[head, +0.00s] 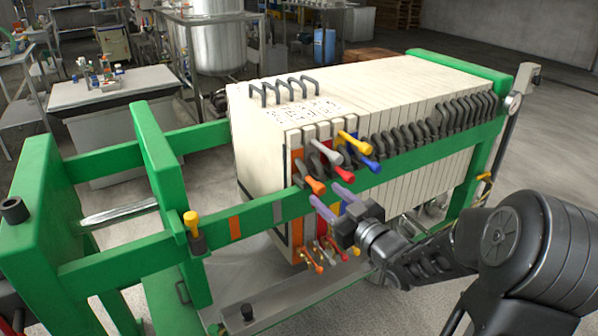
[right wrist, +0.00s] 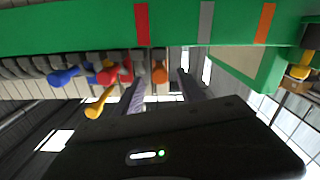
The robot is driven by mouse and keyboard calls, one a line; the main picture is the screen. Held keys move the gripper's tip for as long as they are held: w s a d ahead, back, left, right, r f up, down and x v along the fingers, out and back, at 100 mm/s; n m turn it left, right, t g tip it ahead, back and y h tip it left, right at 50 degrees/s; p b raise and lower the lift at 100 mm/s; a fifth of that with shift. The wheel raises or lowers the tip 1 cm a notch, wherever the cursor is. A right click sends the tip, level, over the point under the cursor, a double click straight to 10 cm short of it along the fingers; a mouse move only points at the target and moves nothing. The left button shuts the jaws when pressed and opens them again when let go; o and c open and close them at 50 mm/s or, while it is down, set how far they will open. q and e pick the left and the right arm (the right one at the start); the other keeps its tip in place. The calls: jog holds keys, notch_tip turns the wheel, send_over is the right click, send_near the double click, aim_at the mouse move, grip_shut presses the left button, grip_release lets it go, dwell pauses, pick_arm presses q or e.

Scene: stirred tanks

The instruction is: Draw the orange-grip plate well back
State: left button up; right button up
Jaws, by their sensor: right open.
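The orange grip (head: 313,185) sticks out from the front plate (head: 243,150) at the left end of a pack of cream plates, above the green side rail. It also shows in the right wrist view (right wrist: 160,74), between the two finger lines. My right gripper (head: 330,203) is open and empty, close to the orange grip and just below it in the head view. Whether a finger touches the grip cannot be told. My left gripper is not in view.
White (head: 327,153), red (head: 344,174), yellow (head: 353,143) and blue (head: 370,164) grips crowd beside the orange one. The green rail (head: 260,216) carries orange (head: 235,229) and grey (head: 279,212) marks. There is open room between the pack and the green upright (head: 158,150).

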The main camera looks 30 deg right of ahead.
aim_at(312, 179)
jog(key=shift+w, duration=0.2)
jog(key=shift+s+r, duration=0.15)
jog(key=shift+s, duration=0.1)
jog(key=shift+w, duration=4)
jog(key=shift+d, duration=0.1)
grip_shut()
jog(key=shift+d, duration=0.1)
